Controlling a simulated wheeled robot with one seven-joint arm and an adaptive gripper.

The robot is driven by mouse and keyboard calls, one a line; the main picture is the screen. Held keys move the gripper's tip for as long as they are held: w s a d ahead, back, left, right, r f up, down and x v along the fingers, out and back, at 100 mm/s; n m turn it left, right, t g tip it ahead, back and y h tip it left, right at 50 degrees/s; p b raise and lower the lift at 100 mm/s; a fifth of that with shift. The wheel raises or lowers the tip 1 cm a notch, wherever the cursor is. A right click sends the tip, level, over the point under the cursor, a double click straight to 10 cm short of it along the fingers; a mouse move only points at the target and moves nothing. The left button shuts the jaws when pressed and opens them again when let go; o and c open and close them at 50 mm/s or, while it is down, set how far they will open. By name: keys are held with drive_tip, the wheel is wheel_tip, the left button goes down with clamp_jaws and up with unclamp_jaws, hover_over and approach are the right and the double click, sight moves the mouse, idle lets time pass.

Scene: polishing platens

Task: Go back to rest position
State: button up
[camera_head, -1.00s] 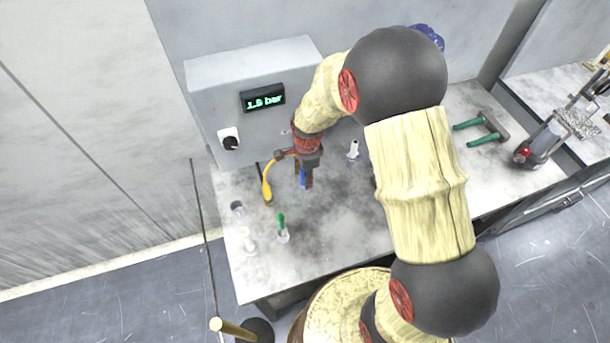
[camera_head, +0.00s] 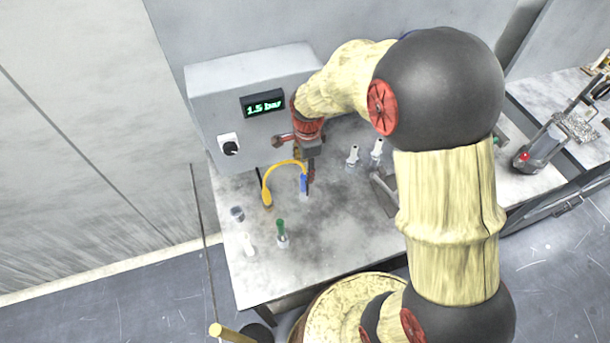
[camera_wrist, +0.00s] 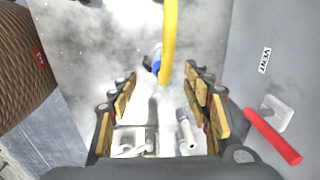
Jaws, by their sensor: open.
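My gripper (camera_head: 312,168) hangs over the bench in front of the grey control box, just beside and behind a blue connector (camera_head: 303,184). In the wrist view the gripper's fingers (camera_wrist: 161,78) are spread wide, with no contact on anything visible. A yellow hose (camera_head: 284,166) arches to the blue connector, which stands upright on the bench. In the wrist view the yellow hose (camera_wrist: 169,35) and the blue connector (camera_wrist: 157,62) show in the gap between the fingertips, apart from both.
The grey control box (camera_head: 215,105) with a lit pressure display (camera_head: 263,104) and black knob (camera_head: 230,147) stands behind. A green-topped piece (camera_head: 281,232) and white pieces (camera_head: 353,155) stand on the bench (camera_head: 310,255). Its front middle is clear.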

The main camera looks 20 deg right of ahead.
drive_tip(key=shift+s+r, duration=0.15)
drive_tip(key=shift+r, duration=1.6)
